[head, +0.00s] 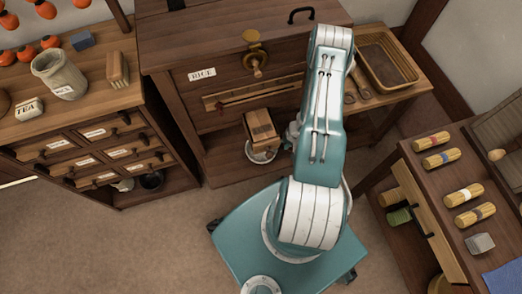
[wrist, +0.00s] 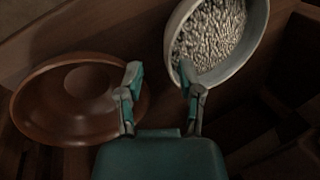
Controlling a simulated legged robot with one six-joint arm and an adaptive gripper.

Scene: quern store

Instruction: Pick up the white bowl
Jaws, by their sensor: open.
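In the wrist view, the white bowl (wrist: 230,74), filled with pale grain, stands at the upper right, cut off by the top edge. My gripper (wrist: 159,92) is open and empty. Its right finger appears close to the left rim of the white bowl; I cannot tell whether they touch. In the head view, a pale bowl (head: 262,158) shows partly below a wooden chute-like box at the foot of the rice chest. My fingers are hidden behind my arm in that view.
A brown bowl (wrist: 62,105) lies left of my gripper in the wrist view, close to the left finger. The rice chest (head: 195,50) stands behind. The wooden box (head: 261,128) overhangs the pale bowl. A drawer cabinet (head: 90,150) stands left and a table (head: 425,175) right.

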